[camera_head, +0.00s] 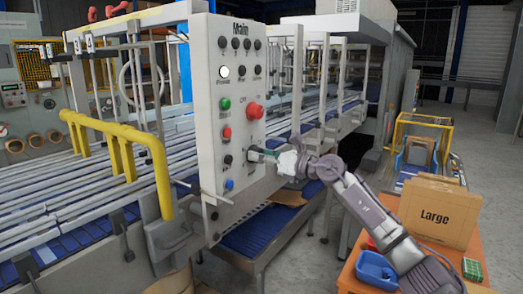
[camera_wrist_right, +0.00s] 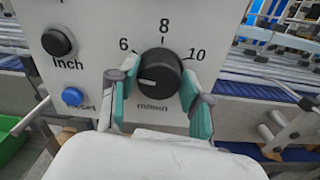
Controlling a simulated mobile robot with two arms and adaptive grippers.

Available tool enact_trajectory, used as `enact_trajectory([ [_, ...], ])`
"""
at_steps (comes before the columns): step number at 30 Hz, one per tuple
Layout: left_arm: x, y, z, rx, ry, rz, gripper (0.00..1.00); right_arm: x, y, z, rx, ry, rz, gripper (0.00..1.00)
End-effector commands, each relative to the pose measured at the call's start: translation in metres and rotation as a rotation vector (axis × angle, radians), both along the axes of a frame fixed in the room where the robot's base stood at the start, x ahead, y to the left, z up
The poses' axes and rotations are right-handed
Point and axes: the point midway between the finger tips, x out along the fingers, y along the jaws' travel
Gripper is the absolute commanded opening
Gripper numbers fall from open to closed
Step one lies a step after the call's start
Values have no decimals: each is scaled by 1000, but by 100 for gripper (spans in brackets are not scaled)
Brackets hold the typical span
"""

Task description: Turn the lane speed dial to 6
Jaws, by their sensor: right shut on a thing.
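The lane speed dial (camera_wrist_right: 159,74) is a round black knob on the pale control panel (camera_head: 222,122), with 6, 8 and 10 printed around its upper side. Its short white mark is on the left side, pointing left and lying below the 6. My right gripper (camera_head: 263,155) reaches the lower right of the panel, and in the right wrist view its teal-padded fingers stand on either side of the dial, shut on it. In the head view the gripper mostly hides the dial. My left gripper is not in view.
A black Inch button (camera_wrist_right: 59,42) and a blue Reset button (camera_wrist_right: 73,97) sit left of the dial. Above are a red button (camera_head: 255,111) and a green one (camera_head: 225,104). A yellow rail (camera_head: 130,135) stands left of the panel. An orange table (camera_head: 468,246) carries a Large box (camera_head: 437,212).

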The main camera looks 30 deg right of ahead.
Motion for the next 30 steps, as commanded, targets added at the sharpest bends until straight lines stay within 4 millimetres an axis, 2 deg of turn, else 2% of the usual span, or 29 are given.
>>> enact_trajectory([
  [3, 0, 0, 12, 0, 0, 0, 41, 0, -1, 5, 91, 37, -2, 14],
  [15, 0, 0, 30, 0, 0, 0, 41, 0, -2, 3, 298, 120, -3, 14],
  [30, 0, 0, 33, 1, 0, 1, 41, 1, -3, 2, 345, 137, -3, 14],
])
